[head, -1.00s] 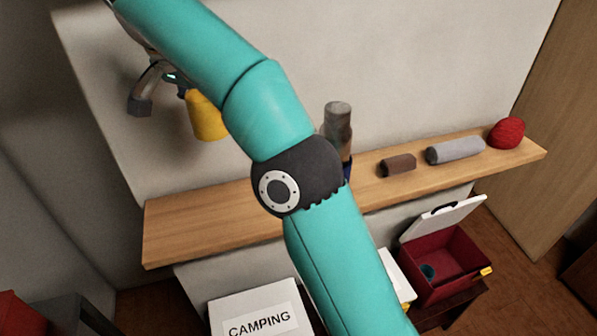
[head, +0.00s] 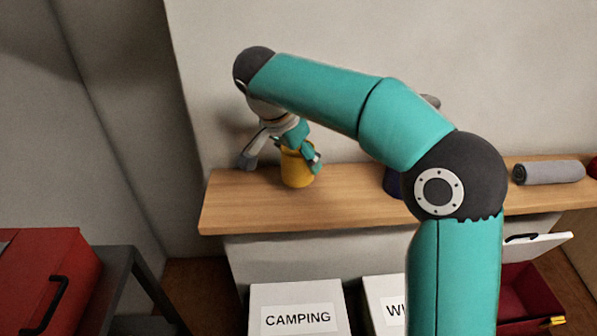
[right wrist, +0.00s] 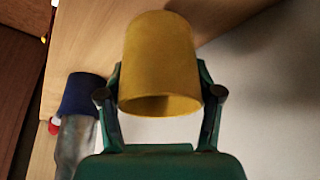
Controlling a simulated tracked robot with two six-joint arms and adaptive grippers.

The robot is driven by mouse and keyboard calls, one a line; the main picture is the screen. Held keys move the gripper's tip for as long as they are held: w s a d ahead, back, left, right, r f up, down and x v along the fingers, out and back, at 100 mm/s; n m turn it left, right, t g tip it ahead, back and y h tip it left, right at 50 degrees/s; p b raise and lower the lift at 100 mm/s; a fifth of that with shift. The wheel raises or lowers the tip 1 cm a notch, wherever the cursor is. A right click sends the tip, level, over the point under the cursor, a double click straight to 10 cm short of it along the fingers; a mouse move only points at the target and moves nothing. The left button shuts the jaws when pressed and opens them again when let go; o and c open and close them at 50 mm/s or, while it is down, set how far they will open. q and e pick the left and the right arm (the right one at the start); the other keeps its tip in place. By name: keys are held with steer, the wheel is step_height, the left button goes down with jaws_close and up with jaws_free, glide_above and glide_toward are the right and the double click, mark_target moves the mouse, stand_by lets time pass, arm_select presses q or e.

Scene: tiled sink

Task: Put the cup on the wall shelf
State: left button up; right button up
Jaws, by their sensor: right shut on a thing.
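The yellow cup (head: 297,172) is at the left part of the wooden wall shelf (head: 235,205) in the head view. It looks upright, with its base at or just above the board; I cannot tell if it touches. My right gripper (head: 297,154) is shut on the cup. In the right wrist view the cup (right wrist: 160,60) sits between the two fingers of my right gripper (right wrist: 160,94), with the shelf (right wrist: 85,35) beyond it. My left gripper is not in view.
A blue-based grey bottle (right wrist: 82,95) stands on the shelf, mostly hidden by my arm in the head view. A grey roll (head: 548,172) lies further right. Below are a CAMPING box (head: 298,293) and an open red box (head: 528,295). A red case (head: 45,280) is at left.

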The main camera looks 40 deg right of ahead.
mark_target(300, 170)
steer(key=shift+f, duration=1.75)
steer(key=o, duration=1.1)
steer(key=v, duration=1.2)
steer(key=shift+p, duration=0.3)
steer(key=shift+s, duration=0.1)
